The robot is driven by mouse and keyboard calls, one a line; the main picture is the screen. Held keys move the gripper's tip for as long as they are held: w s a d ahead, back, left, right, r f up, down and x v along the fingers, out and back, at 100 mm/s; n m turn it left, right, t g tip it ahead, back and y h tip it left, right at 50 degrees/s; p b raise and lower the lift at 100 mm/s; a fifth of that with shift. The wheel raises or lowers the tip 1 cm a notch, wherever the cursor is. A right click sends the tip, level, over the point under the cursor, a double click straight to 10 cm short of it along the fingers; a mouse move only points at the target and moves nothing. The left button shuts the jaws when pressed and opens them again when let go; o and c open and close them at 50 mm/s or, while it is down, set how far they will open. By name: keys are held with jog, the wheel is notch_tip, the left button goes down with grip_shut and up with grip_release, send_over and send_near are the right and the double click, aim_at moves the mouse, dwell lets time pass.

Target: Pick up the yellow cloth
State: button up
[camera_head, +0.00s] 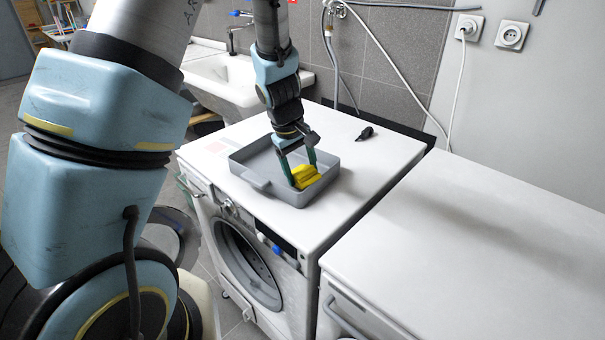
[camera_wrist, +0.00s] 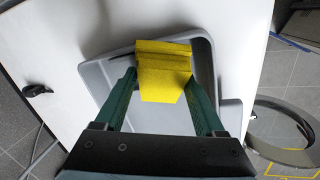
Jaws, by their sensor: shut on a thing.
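The yellow cloth (camera_head: 305,176) is a folded bundle at the grey tray (camera_head: 252,180) on top of the washing machine. My gripper (camera_head: 300,168) reaches down from above with its two green fingers around the cloth. In the wrist view the cloth (camera_wrist: 163,72) sits between the fingertips of my gripper (camera_wrist: 163,88), one on each side, and the tray (camera_wrist: 95,78) is behind it. The fingers are shut on the cloth. I cannot tell whether the cloth touches the tray floor.
The white washing machine top (camera_head: 355,165) has free room right of the tray. A small black object (camera_head: 365,133) lies behind the tray, also in the wrist view (camera_wrist: 37,90). A second white appliance (camera_head: 470,250) stands at right. A sink (camera_head: 225,85) is behind left.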

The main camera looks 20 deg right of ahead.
aim_at(301, 170)
notch_tip(301, 170, up, 10)
dwell(0.5)
